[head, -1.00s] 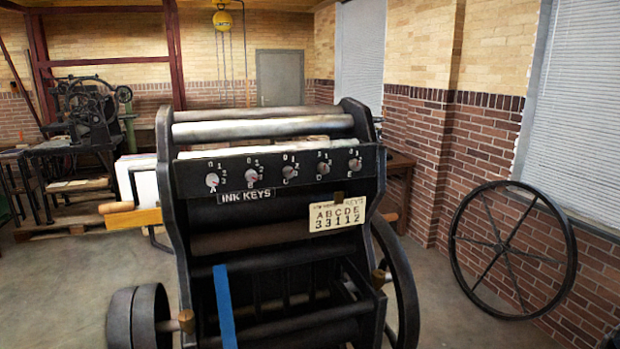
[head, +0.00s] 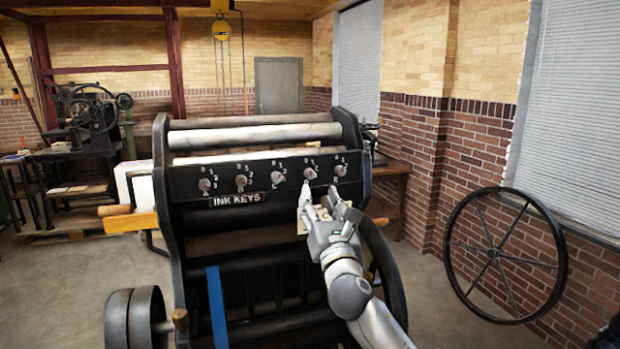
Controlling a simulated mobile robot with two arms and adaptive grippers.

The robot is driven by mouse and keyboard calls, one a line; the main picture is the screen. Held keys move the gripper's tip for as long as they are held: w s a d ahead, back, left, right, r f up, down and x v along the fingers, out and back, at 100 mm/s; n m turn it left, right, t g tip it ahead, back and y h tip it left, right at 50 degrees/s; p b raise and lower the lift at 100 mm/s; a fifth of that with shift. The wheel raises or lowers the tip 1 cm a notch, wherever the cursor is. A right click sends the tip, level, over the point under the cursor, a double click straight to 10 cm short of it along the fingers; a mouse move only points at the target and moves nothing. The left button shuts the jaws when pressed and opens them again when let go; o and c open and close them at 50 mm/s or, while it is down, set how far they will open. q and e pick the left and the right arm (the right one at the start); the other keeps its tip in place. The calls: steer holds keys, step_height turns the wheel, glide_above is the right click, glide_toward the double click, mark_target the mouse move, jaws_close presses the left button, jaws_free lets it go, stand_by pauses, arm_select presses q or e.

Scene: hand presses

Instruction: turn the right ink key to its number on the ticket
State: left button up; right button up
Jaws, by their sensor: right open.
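The ink keys are a row of several small round knobs on the black panel (head: 225,172) of the press, above the INK KEYS label (head: 236,200). The rightmost key (head: 341,170) is at the panel's right end. The key left of it (head: 310,173) sits just above my right gripper's left finger. Each key has small numbers around it; their pointer settings are too small to read surely. My right gripper (head: 321,192) is open and empty, just below these two keys in the picture. It hides most of the ticket (head: 301,224). My left gripper is not in view.
The press has a large wheel (head: 390,285) at its right side and a blue strip (head: 217,308) down its front. A wooden handle (head: 130,222) sticks out left. A spoked wheel (head: 506,255) leans on the brick wall. Floor is clear between wheel and press.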

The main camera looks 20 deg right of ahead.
mark_target(310, 176)
steer(key=p+x, duration=0.1)
steer(key=x, duration=0.6)
steer(key=shift+w+r, duration=0.1)
steer(key=shift+w, duration=0.15)
jaws_close()
steer(key=shift+a+m, duration=0.1)
steer(key=shift+m, duration=0.5)
steer(key=shift+m+h, duration=0.4)
steer(key=shift+m, duration=0.1)
steer(key=m+g+h, duration=0.1)
steer(key=m, duration=0.2)
steer(key=shift+h, duration=0.4)
steer(key=shift+a+r+m+g+h, duration=0.1)
steer(key=shift+m+g+h, duration=0.35)
steer(key=shift+m, duration=0.9)
steer(key=shift+a+m+g+h, duration=0.1)
steer(key=shift+m+g+h, duration=0.3)
steer(key=shift+m, duration=0.95)
